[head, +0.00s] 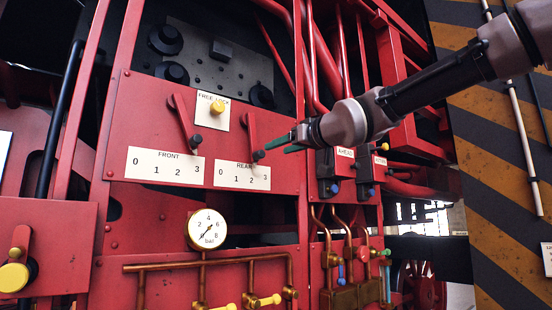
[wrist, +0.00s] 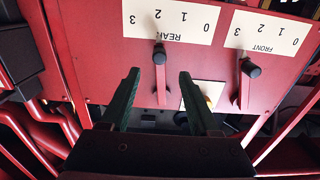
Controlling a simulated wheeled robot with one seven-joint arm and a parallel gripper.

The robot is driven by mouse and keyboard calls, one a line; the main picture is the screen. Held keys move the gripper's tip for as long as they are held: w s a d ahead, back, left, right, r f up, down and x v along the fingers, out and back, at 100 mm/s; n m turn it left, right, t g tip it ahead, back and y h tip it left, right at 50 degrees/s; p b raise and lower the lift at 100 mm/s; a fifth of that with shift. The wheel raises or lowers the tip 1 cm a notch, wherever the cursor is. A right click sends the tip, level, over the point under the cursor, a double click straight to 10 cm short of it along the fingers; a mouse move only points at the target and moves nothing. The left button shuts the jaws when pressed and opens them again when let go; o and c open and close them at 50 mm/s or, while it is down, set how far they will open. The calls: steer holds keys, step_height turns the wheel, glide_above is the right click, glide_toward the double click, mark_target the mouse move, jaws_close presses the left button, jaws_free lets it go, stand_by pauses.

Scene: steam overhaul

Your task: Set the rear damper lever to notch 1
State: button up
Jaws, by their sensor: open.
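The rear damper lever is a red bar (head: 251,128) with a dark knob (head: 258,155), hanging above the white REAR plate (head: 242,177) marked 0 to 3. In the wrist view the picture is upside down, and the knob (wrist: 159,50) lines up closest with the 2. In the head view it appears between 2 and 3. My gripper (head: 290,143) is right of the lever and apart from it. In the wrist view its green fingers (wrist: 159,75) are open, with the lever showing in the gap between them and nothing held.
The front damper lever (head: 184,120) stands to the left, above its FRONT plate (head: 165,165). A yellow FREE LOCK knob (head: 217,108) sits between the levers. Valve blocks (head: 346,175) are close below my gripper on the right. A pressure gauge (head: 207,230) and copper pipes are below.

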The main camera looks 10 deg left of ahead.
mark_target(262, 155)
steer(key=x, duration=1)
steer(key=shift+w+a, duration=0.2)
steer(key=shift+w, duration=0.1)
jaws_close()
stand_by(1.0)
